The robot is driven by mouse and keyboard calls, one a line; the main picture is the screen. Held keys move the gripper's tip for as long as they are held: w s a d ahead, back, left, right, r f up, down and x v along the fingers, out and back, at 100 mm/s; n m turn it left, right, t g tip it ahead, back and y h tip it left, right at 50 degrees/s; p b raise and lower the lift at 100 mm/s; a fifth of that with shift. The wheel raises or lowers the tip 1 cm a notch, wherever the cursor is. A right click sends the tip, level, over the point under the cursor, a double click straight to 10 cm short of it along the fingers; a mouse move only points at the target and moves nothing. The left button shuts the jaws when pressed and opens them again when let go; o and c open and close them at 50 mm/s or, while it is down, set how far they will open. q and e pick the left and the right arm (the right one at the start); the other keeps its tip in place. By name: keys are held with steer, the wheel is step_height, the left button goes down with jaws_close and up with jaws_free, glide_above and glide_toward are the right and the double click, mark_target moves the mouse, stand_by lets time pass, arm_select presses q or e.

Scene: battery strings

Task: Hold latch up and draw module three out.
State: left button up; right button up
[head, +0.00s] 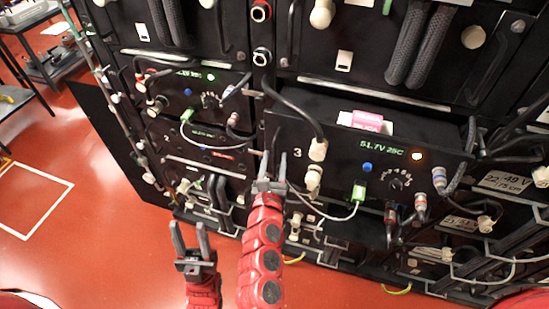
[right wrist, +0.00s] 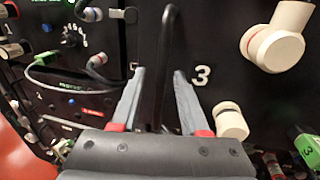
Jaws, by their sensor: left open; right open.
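Module three (head: 330,142) is a black box with a white "3", a green "51.7V 25C" readout and a lit orange lamp. Its front stands forward of the rack, and its top shows with a pink label. My right gripper (head: 272,168) is open at the module's left front edge. In the right wrist view, its fingers (right wrist: 160,85) stand on either side of a black handle bar (right wrist: 168,50), with the "3" just right of them. My left gripper (head: 191,240) is open and empty, lower left, apart from the rack. I cannot make out the latch clearly.
Cables and plugs hang from the module's face, including a green plug (head: 359,193) and a cream connector (head: 318,150). Module two (head: 195,140) sits left. More rack units lie above and below. Red floor (head: 110,225) is open at left.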

jaws_close()
stand_by(1.4)
